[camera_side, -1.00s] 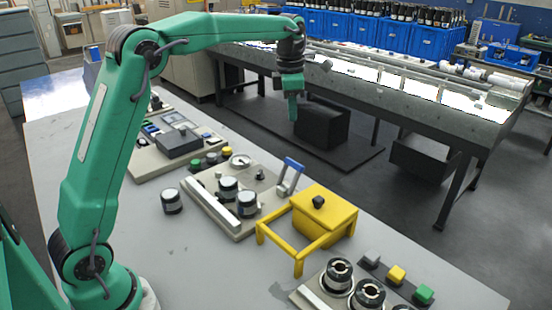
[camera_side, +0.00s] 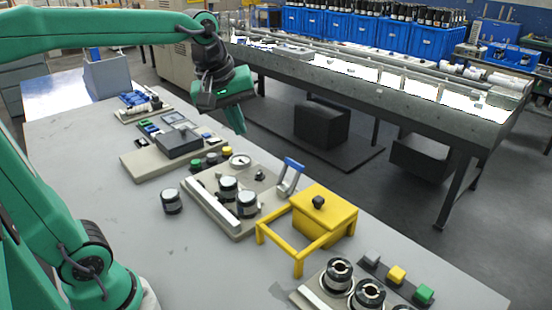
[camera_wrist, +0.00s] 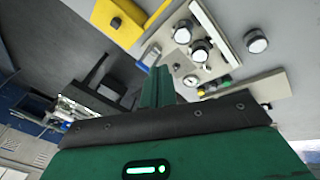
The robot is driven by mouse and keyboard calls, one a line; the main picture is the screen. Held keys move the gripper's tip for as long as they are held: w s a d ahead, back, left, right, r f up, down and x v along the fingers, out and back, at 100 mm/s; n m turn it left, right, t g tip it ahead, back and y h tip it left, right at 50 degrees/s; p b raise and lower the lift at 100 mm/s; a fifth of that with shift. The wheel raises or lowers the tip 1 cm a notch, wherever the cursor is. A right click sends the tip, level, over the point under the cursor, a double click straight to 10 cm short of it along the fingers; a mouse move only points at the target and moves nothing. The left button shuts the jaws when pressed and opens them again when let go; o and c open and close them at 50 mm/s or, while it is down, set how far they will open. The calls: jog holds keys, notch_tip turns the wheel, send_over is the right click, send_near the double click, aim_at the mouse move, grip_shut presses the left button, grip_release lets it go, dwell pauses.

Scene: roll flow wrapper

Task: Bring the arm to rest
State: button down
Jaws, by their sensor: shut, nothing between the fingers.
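My gripper (camera_side: 238,122) is green and hangs in the air above the far edge of the grey worktable (camera_side: 105,220), near the panel with the grey box. Its fingers point down and slightly right. They are together with nothing between them. In the wrist view the shut fingers (camera_wrist: 158,88) stand in the middle of the picture, with the table's devices beyond them. My arm is bent, with the forearm running in from the upper left of the side view.
A yellow guard box (camera_side: 325,215), a panel with knobs and a blue-handled lever (camera_side: 290,174), and a loose black knob (camera_side: 171,202) are on the table. Round fittings (camera_side: 338,274) and coloured buttons stand at the front right. A long conveyor bench (camera_side: 400,95) lies beyond.

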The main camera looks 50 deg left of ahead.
jog(key=s+f+m+t, duration=0.1)
jog(key=s+f+m, duration=0.2)
jog(key=s+m, duration=0.2)
jog(key=s+d+f+m, duration=0.1)
jog(key=s+f+m, duration=0.2)
jog(key=s+m, duration=0.3)
jog(key=shift+s+d+f+t, duration=0.15)
jog(key=shift+s+f+t, duration=0.05)
jog(key=shift+s+t, duration=0.25)
jog(key=shift+r, duration=0.1)
dwell(2.9)
jog(key=w+a+r+g, duration=0.1)
jog(key=w+r, duration=0.1)
jog(key=w, duration=0.8)
jog(key=w+a+r+g, duration=0.1)
jog(key=w+a+r, duration=0.1)
jog(key=w, duration=0.9)
jog(key=w+a+f, duration=0.1)
jog(key=w+f, duration=0.4)
jog(key=w, duration=0.3)
jog(key=w+a+f+g, duration=0.1)
jog(key=w+a+f, duration=0.1)
jog(key=w+f, duration=0.3)
jog(key=shift+w+a+f, duration=0.2)
jog(key=shift+w+f, duration=0.05)
jog(key=shift+w, duration=1.55)
